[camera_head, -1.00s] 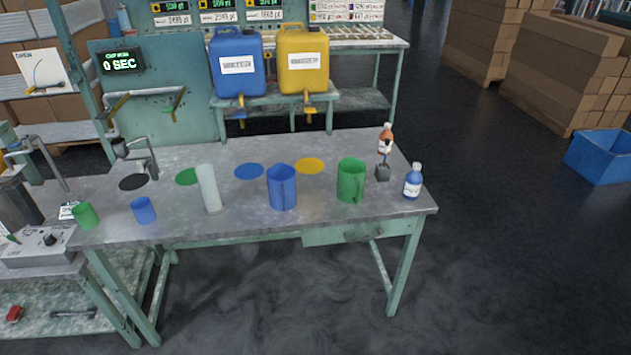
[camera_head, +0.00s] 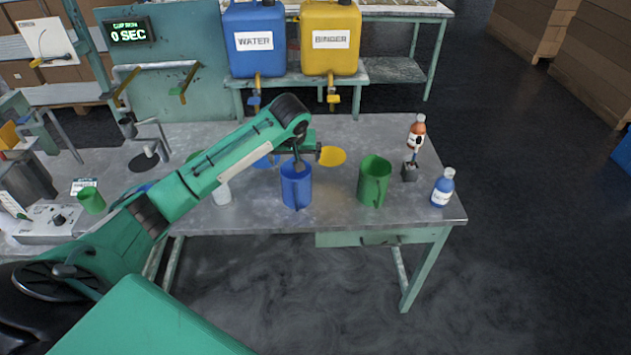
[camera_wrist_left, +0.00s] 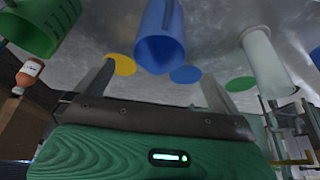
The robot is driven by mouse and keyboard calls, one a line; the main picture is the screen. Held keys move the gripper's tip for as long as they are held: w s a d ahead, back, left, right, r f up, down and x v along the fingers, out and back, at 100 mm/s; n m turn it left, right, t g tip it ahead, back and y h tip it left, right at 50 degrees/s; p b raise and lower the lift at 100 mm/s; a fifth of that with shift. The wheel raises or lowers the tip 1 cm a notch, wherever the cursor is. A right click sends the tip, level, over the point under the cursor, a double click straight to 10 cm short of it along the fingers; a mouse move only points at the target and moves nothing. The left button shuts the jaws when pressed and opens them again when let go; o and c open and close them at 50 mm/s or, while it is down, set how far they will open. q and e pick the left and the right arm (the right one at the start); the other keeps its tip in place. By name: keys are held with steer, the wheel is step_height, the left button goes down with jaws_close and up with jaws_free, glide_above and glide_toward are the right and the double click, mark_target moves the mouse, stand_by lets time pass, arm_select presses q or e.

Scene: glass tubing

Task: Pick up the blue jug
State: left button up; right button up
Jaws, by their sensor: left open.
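The blue jug (camera_head: 296,190) stands upright on the workbench, between the green jug and a white cylinder. My left gripper (camera_head: 299,158) is open and empty, at the back of the jug's rim in the head view. Its fingers partly overlap the rim, and I cannot tell whether they touch it. In the left wrist view, the blue jug (camera_wrist_left: 162,38) appears ahead, between the directions of the two spread fingers of my left gripper (camera_wrist_left: 155,82). My right gripper is not in view.
A green jug (camera_head: 374,182) stands right of the blue one. Beyond it are a blue-labelled bottle (camera_head: 442,190) and a brown bottle (camera_head: 416,132). The white cylinder (camera_head: 222,193) is partly hidden by my arm. WATER (camera_head: 254,55) and BINDER (camera_head: 331,50) canisters stand behind.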

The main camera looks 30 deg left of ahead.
mark_target(296, 189)
arm_select(q)
steer(key=p+x, duration=0.3)
steer(key=x, duration=1)
steer(key=shift+w+a+r, duration=0.2)
steer(key=shift+w+a, duration=0.15)
steer(key=c, duration=1.1)
steer(key=shift+r, duration=0.1)
